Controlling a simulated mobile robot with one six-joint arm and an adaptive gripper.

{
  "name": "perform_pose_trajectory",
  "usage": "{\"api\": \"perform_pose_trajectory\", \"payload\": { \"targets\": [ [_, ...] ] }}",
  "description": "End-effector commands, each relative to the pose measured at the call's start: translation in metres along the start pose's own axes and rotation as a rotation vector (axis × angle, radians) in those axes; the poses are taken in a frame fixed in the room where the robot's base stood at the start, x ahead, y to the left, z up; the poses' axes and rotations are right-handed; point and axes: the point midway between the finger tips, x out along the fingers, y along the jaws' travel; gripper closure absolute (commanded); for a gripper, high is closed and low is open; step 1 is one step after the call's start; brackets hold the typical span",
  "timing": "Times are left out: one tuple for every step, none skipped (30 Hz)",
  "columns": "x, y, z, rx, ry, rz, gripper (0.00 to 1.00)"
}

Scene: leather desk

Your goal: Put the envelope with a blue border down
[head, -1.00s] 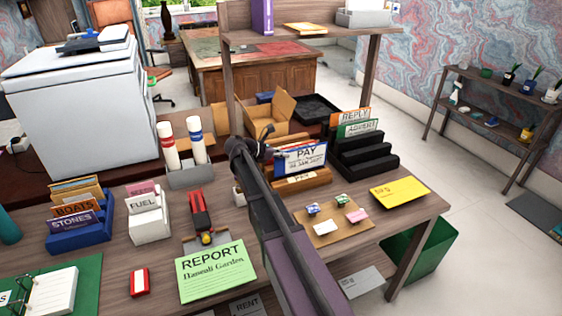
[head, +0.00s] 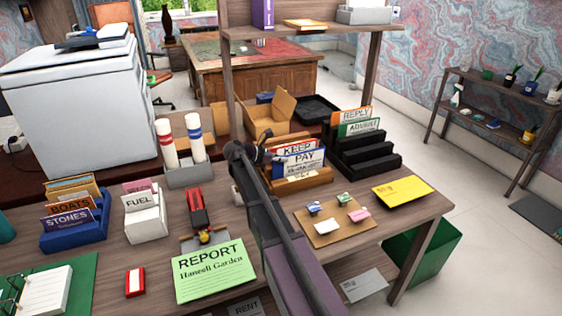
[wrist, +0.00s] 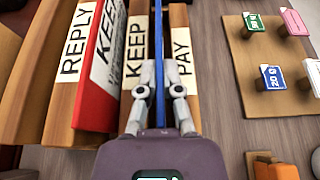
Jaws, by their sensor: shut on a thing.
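The envelope with a blue border (head: 306,160) reads PAY in the head view and stands upright at the wooden letter sorter (head: 318,179). In the wrist view its blue edge (wrist: 159,50) is seen end-on, between the sorter's KEEP divider (wrist: 137,50) and PAY divider (wrist: 182,50). My gripper (wrist: 159,78) is shut on this edge, one finger on each side. In the head view my gripper (head: 270,155) is at the envelope's left end. The envelope's lower part is hidden by the sorter, so I cannot tell whether it touches the bottom.
A red-bordered KEEP envelope (wrist: 100,65) stands in the neighbouring slot, beside the REPLY divider (wrist: 72,45). A black stepped rack (head: 365,155) is right of the sorter.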

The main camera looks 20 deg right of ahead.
Motion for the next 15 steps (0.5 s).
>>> {"api": "perform_pose_trajectory", "payload": {
  "targets": [
    [-0.0001,0.0,0.0005,0.0,0.0,0.0,1.0],
    [0.0,0.0,0.0006,0.0,0.0,0.0,1.0],
    [0.0,0.0,0.0006,0.0,0.0,0.0,1.0],
    [0.0,0.0,0.0006,0.0,0.0,0.0,1.0],
    [0.0001,0.0,0.0005,0.0,0.0,0.0,1.0],
    [0.0004,-0.0001,-0.0001,0.0,0.0,0.0,1.0],
    [0.0007,-0.0001,-0.0008,0.0,0.0,0.0,1.0],
    [0.001,-0.0001,-0.0017,0.0,0.0,0.0,1.0],
    [0.0015,-0.0001,-0.0027,0.0,0.0,0.0,1.0],
    [0.0018,-0.0001,-0.0033,0.0,0.0,0.0,1.0],
    [0.002,-0.0001,-0.0039,0.0,0.0,0.0,1.0],
    [0.0024,-0.0001,-0.0047,0.0,0.0,0.0,1.0],
    [0.0026,-0.0001,-0.0053,0.0,0.0,0.0,1.0],
    [0.0029,-0.0001,-0.0058,0.0,0.0,0.0,1.0],
    [0.0032,-0.0001,-0.0066,0.0,0.0,0.0,1.0]
  ]
}}
